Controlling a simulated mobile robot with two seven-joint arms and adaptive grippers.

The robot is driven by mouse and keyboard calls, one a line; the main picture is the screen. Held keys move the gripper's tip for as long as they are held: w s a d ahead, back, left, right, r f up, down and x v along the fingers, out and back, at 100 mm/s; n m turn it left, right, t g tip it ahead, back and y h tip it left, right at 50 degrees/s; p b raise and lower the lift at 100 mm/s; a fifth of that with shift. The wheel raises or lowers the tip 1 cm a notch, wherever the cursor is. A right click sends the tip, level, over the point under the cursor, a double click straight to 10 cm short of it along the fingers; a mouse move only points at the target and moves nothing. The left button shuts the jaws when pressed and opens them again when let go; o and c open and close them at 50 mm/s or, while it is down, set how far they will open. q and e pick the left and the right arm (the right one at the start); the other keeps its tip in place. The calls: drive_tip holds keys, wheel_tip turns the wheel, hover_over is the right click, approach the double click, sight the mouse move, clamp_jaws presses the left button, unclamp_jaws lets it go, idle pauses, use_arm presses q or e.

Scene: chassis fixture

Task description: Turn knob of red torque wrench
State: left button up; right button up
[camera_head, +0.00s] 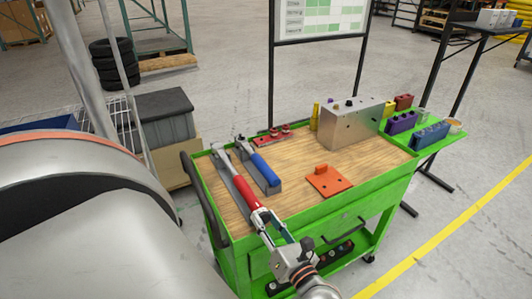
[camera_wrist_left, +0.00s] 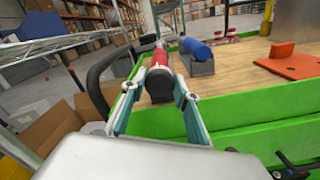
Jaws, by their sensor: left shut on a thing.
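The red torque wrench (camera_head: 244,188) lies lengthwise near the left side of the wooden top of the green cart (camera_head: 354,203). Its handle end, with the knob, points toward me. It also shows in the left wrist view, end-on, with its red handle (camera_wrist_left: 160,57) behind the dark knob end (camera_wrist_left: 159,84). My left gripper (camera_head: 271,226) is at this near end. In the left wrist view its fingers (camera_wrist_left: 160,92) stand on both sides of the knob end, shut on it. The fingertip contact is partly hidden. My right gripper is in neither view.
A blue-handled wrench (camera_head: 264,168) lies close to the right of the red one. An orange plate (camera_head: 328,181) and a metal block (camera_head: 350,124) stand further right. A black cart handle (camera_head: 205,197) rises at the left edge. Bare wood lies between the blue wrench and the plate.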

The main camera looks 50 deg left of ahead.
use_arm(q)
drive_tip(key=o, duration=1.1)
